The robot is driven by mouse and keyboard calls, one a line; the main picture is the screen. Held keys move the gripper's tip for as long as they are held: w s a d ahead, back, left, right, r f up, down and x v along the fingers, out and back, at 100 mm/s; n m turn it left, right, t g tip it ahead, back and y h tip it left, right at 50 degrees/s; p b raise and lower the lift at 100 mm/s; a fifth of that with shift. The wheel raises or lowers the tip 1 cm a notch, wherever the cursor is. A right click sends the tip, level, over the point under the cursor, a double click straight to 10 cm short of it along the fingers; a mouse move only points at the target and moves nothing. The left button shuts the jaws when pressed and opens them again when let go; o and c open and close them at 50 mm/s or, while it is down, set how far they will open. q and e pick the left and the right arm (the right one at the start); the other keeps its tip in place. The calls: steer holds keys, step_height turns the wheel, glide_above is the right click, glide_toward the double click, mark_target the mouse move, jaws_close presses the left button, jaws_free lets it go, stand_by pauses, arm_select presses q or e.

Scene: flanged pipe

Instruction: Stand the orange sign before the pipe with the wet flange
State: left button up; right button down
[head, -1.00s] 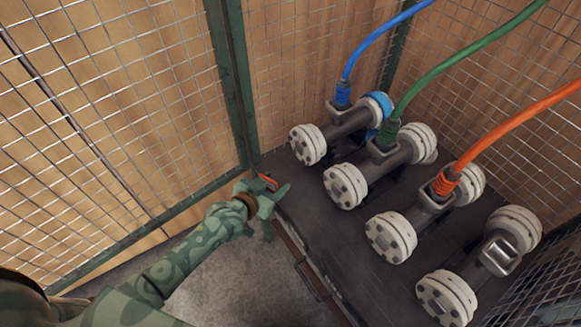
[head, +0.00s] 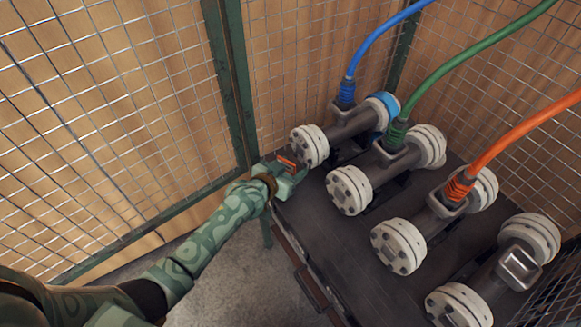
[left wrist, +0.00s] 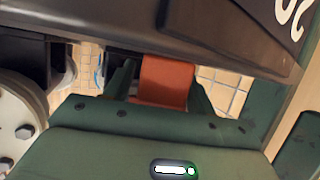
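Four dark grey pipes with white flanges lie side by side. The leftmost pipe (head: 350,127) carries a blue hose, and its far flange (head: 388,108) has a blue patch; I cannot tell whether this is wetness. The orange sign (head: 287,162) is between the fingers of my left gripper (head: 289,172), just left of the leftmost pipe's near flange (head: 309,146). In the left wrist view the sign (left wrist: 167,82) shows as an orange panel between the fingers, partly hidden by the gripper body. My right gripper is not in view.
The pipes rest on a dark platform (head: 330,225). A green hose (head: 455,65) and an orange hose (head: 520,130) rise from the two middle pipes. Wire mesh with a green post (head: 232,85) stands close to my left gripper. The platform's front strip is clear.

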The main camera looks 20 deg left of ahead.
arm_select(q)
steer(key=shift+o, duration=1.1)
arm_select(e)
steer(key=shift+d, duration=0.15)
arm_select(q)
steer(key=shift+r, duration=0.1)
steer(key=shift+s+r, duration=0.15)
steer(key=shift+r, duration=0.05)
steer(key=p+v, duration=0.6)
steer(key=v, duration=0.6)
steer(key=s+a+f+g+y, duration=0.3)
steer(key=s+f+g, duration=0.5)
steer(key=s+f, duration=1.7)
steer(key=s+f+g, duration=0.2)
steer(key=s+f, duration=0.1)
steer(key=s, duration=1.1)
steer(key=s+a+f+g, duration=0.1)
steer(key=s+f+g, duration=0.2)
steer(key=s, duration=1.2)
steer(key=shift+a+m+g, duration=0.2)
steer(key=shift+m+g, duration=0.1)
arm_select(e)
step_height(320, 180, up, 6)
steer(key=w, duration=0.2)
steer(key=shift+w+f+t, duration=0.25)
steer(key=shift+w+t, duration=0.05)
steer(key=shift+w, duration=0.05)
